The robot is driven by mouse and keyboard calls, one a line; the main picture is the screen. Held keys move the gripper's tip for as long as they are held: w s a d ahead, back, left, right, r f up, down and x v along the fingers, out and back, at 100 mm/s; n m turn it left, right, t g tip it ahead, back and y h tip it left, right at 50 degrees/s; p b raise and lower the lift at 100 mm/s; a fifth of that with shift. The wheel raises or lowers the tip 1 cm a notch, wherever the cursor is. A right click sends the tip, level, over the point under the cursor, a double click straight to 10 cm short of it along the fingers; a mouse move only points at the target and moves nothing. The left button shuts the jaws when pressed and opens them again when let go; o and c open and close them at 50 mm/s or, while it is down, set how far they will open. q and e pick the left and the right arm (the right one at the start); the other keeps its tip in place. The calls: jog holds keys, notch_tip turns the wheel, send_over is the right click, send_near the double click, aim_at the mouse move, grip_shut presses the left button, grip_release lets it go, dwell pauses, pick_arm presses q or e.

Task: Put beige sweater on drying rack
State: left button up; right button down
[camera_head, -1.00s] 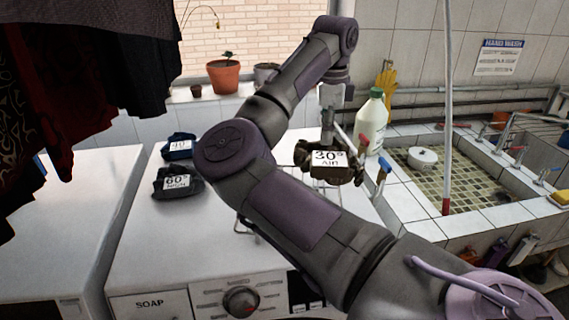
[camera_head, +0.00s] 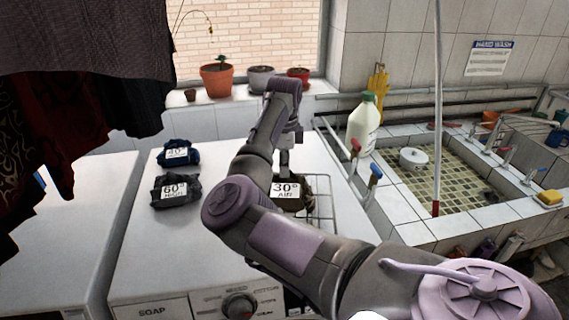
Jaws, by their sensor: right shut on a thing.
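A folded olive-brown garment with a white "30° AIR" tag (camera_head: 285,190), the best match for the beige sweater, is at the wire drying rack (camera_head: 324,210) on the white machine top. My right gripper (camera_head: 286,174) points down and is shut on the garment; its fingertips are mostly hidden. The garment is over the rack's back part, and I cannot tell whether it touches the wires. My right arm hides much of the rack. My left gripper is not in view.
Two other folded garments, blue "40°" (camera_head: 178,153) and dark "60° HIGH" (camera_head: 176,190), lie left on the machine top. A white-green bottle (camera_head: 362,124) stands near the tiled sink (camera_head: 455,222). Dark clothes (camera_head: 85,60) hang upper left. Pots (camera_head: 216,80) line the sill.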

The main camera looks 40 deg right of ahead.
jog(key=shift+s, duration=0.1)
jog(key=shift+a, duration=0.1)
jog(key=c, duration=1.2)
grip_release()
jog(key=shift+r, duration=0.1)
notch_tip(320, 180, up, 12)
jog(key=b, duration=0.4)
